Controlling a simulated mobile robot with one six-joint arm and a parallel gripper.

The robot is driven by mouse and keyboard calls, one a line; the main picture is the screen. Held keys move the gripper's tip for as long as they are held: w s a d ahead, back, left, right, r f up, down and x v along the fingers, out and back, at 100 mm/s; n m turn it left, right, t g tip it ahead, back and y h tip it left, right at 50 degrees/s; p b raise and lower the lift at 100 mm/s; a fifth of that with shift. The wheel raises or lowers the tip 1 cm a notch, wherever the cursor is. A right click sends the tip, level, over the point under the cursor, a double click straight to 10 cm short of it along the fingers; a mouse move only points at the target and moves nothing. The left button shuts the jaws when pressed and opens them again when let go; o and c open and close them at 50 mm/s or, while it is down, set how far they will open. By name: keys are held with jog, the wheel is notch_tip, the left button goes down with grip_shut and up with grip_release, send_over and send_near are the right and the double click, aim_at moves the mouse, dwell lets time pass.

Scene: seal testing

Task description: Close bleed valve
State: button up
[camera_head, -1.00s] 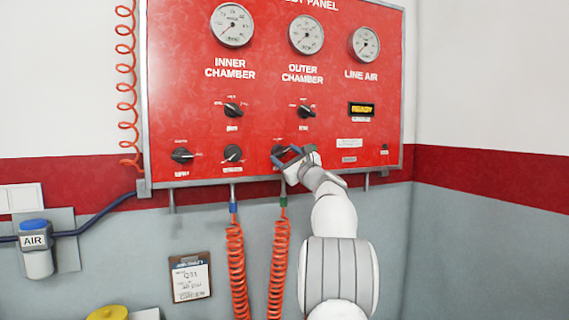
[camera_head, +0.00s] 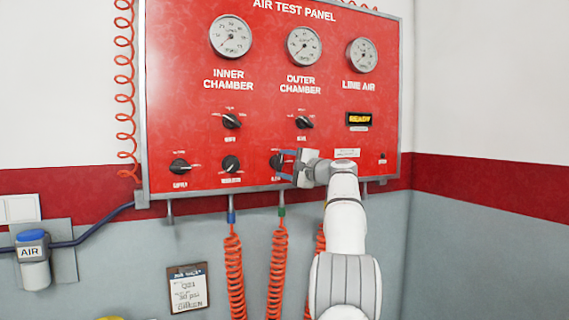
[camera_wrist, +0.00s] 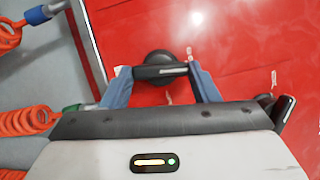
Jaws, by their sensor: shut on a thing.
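The black bleed valve knob (camera_head: 275,161) is the third in the lower row of the red air test panel (camera_head: 190,100); its small label is blurred. My gripper (camera_head: 281,164) is at this knob, its two blue fingers reaching it from the right. In the wrist view, the knob (camera_wrist: 160,60) has its black bar, with a pale line, spanning between the fingertips. My gripper (camera_wrist: 160,74) is shut on the bar's two ends. The fingers partly hide the knob in the head view.
Other knobs sit close by: two to the left in the lower row (camera_head: 231,164) and two above (camera_head: 304,122). Gauges (camera_head: 231,36) line the top. A lit display (camera_head: 358,119) is at right. Orange coiled hoses (camera_head: 277,270) hang below. A clipboard (camera_head: 188,288) is on the wall.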

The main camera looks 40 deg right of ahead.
jog(key=shift+r+n+g+p, duration=0.1)
jog(key=shift+n+g+p, duration=0.25)
jog(key=shift+n, duration=0.55)
jog(key=o, duration=1)
jog(key=shift+s+d+b, duration=0.2)
jog(key=shift+s+b, duration=0.4)
jog(key=shift+s, duration=0.7)
jog(key=shift+s+d+b, duration=0.15)
jog(key=shift+s+b, duration=0.4)
jog(key=shift+s, duration=0.7)
jog(key=shift+s+d+b, duration=0.2)
jog(key=shift+s+b, duration=0.4)
jog(key=shift+s, duration=0.7)
